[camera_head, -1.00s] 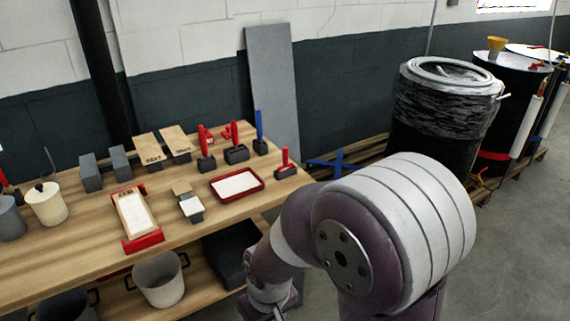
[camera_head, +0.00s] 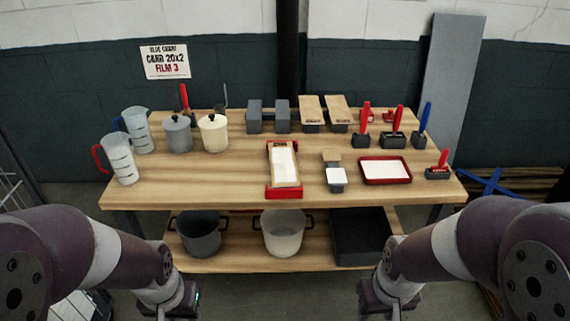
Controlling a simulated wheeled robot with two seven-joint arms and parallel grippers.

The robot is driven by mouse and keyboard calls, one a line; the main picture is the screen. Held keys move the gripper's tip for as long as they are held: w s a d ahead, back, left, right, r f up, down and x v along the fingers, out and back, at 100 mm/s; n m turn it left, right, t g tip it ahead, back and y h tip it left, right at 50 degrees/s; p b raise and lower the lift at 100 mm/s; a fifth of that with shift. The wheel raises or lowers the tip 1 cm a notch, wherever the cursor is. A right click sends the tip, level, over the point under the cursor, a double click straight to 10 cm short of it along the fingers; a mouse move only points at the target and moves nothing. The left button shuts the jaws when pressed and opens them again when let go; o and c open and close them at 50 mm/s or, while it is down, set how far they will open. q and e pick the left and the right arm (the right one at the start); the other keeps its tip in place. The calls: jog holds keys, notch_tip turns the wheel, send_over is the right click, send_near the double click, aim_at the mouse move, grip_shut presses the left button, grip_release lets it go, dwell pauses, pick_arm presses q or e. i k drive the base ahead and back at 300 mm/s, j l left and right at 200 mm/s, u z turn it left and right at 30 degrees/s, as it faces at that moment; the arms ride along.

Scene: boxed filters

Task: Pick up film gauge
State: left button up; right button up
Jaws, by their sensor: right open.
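I cannot tell for sure which item is the film gauge. Small items stand on the wooden table (camera_head: 225,183): a white-topped piece (camera_head: 336,178) near the middle, a red-rimmed white tray (camera_head: 385,172) right of it, and a white panel with red ends (camera_head: 284,168) left of it. Several red- or blue-handled tools with dark blocks, such as a small red-handled one (camera_head: 438,168), stand at the right. My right gripper (camera_head: 386,305) is open at the bottom edge, below and in front of the table. My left gripper (camera_head: 176,305) is low at the left, its fingers cut off.
Clear jugs (camera_head: 118,160) and lidded pots (camera_head: 178,135) stand at the table's left. Grey blocks and boxes (camera_head: 312,112) line the back. The lower shelf holds two pots (camera_head: 284,232) and a dark bin (camera_head: 360,240). A sign (camera_head: 165,62) hangs on the wall. The table's front left is clear.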

aim_at(445, 152)
jog(key=i+l+z, duration=0.25)
jog(key=i, duration=0.5)
jog(key=i+l+z, duration=0.25)
jog(key=i, duration=0.5)
jog(key=i+l+z, duration=0.25)
jog(key=i, duration=0.55)
jog(key=j, duration=0.1)
